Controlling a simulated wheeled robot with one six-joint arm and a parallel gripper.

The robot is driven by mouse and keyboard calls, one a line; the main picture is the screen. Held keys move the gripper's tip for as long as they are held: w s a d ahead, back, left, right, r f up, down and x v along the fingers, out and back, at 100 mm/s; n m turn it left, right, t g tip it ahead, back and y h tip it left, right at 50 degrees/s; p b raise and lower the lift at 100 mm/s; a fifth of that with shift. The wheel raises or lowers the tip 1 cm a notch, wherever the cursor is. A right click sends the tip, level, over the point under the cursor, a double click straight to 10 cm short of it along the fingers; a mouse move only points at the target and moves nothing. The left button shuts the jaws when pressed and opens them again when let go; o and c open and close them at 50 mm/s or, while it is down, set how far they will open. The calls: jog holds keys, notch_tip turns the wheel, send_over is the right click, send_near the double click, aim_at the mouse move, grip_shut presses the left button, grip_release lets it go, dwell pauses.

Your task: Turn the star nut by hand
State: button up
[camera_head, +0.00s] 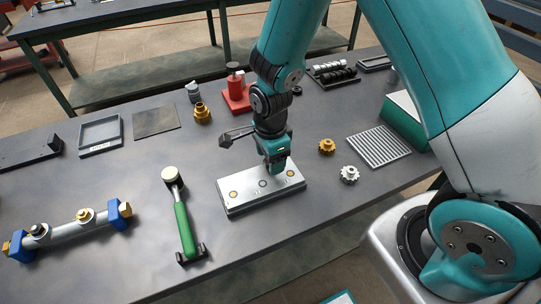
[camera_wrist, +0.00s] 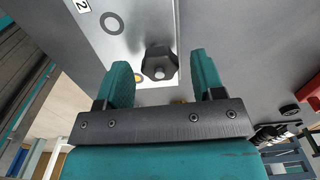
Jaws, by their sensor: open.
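A dark, lobed nut with a hex centre (camera_wrist: 158,65), which looks like the star nut, sits on a light metal plate (camera_wrist: 150,20) in the wrist view. The plate also lies near the middle of the bench in the head view (camera_head: 240,201). My gripper (camera_wrist: 160,58) is open, with one teal finger on each side of the nut and a visible gap to each. In the head view my gripper (camera_head: 276,165) points down over the plate's back edge and hides the nut. Whether the fingertips are level with the nut is hard to tell.
A gold toothed wheel (camera_head: 326,146) and a silver one (camera_head: 348,174) lie right of the plate. A green-handled mallet (camera_head: 184,226) rests left of it. A red stand (camera_head: 237,95) is behind. A pipe in blue supports (camera_head: 75,229) lies far left.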

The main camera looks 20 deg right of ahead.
jog(key=shift+r+p, duration=2.55)
jog(key=shift+r, duration=0.5)
notch_tip(320, 180, up, 17)
jog(key=b, duration=0.2)
jog(key=s+a+r+n+y, duration=0.2)
jog(key=s+n, duration=0.7)
jog(key=n, duration=0.3)
jog(key=s+a+r+n+y, duration=0.2)
jog(key=s+r+n, duration=0.1)
jog(key=s+n, duration=0.6)
jog(key=n, duration=0.3)
jog(key=shift+s+a+n, duration=0.3)
jog(key=shift+n, duration=0.1)
